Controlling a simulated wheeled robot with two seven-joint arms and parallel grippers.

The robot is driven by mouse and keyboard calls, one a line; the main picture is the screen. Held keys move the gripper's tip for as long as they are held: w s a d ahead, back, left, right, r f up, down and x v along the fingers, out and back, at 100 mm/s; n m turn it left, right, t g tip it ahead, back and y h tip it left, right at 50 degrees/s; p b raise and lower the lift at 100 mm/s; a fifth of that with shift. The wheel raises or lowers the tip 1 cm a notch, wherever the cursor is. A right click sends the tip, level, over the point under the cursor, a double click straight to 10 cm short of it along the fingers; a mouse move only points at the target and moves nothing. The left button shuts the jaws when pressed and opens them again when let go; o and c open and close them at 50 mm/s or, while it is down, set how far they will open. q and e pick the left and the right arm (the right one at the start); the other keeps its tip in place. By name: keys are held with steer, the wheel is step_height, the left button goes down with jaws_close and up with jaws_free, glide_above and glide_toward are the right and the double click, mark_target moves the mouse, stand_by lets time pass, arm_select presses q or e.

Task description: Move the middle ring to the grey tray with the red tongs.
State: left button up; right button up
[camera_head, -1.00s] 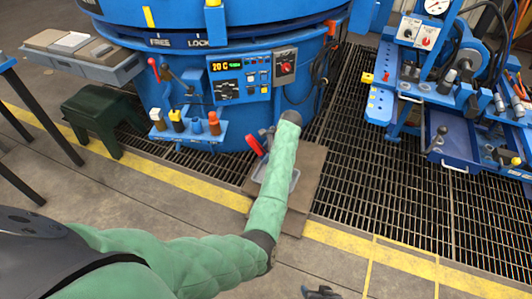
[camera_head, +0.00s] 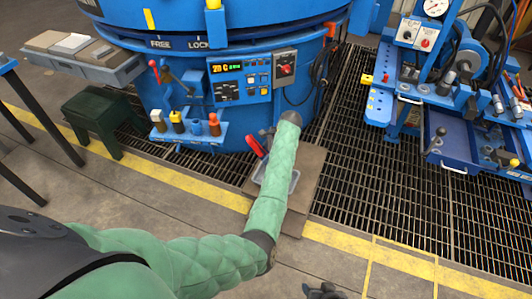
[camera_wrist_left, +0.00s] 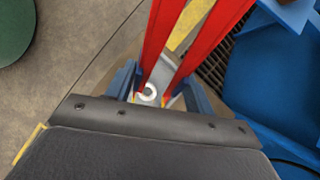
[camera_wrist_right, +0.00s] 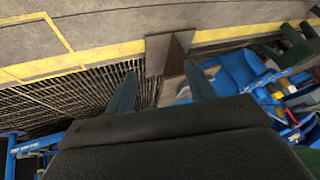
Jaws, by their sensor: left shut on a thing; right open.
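My left gripper (camera_wrist_left: 158,78) is shut on the red tongs (camera_wrist_left: 166,38), whose two red arms run between its fingers in the left wrist view. A small pale ring (camera_wrist_left: 148,94) shows close to the tongs' far ends; I cannot tell whether they grip it. In the head view the red tongs (camera_head: 254,146) show beside my left gripper (camera_head: 267,134), over the grey tray (camera_head: 294,182), which my green sleeve partly hides. No other rings are clearly visible. My right gripper (camera_wrist_right: 160,90) is open and empty; it shows at the bottom edge of the head view (camera_head: 322,291).
The tray lies on a brown board (camera_head: 310,165) on the floor grating. The blue furnace (camera_head: 180,75) with its control panel (camera_head: 240,79) stands just behind. A small tool shelf (camera_head: 187,137) juts from it. A green stool (camera_head: 98,117) is at left, a blue workbench (camera_head: 440,100) at right.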

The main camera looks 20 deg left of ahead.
steer(key=s+d+r+g+h+p, duration=0.15)
steer(key=d+r+p, duration=0.25)
steer(key=r, duration=0.7)
steer(key=s+d+r+g+h+p, duration=0.1)
steer(key=s+d+r+g+p, duration=0.3)
steer(key=r, duration=0.7)
step_height(320, 180, down, 7)
steer(key=w+d+t+p, duration=0.1)
steer(key=w+d+p, duration=0.1)
steer(key=p, duration=0.1)
steer(key=shift+w+f+m+t+p, duration=0.2)
steer(key=shift+m+t+p, duration=0.1)
steer(key=shift+t+p, duration=0.1)
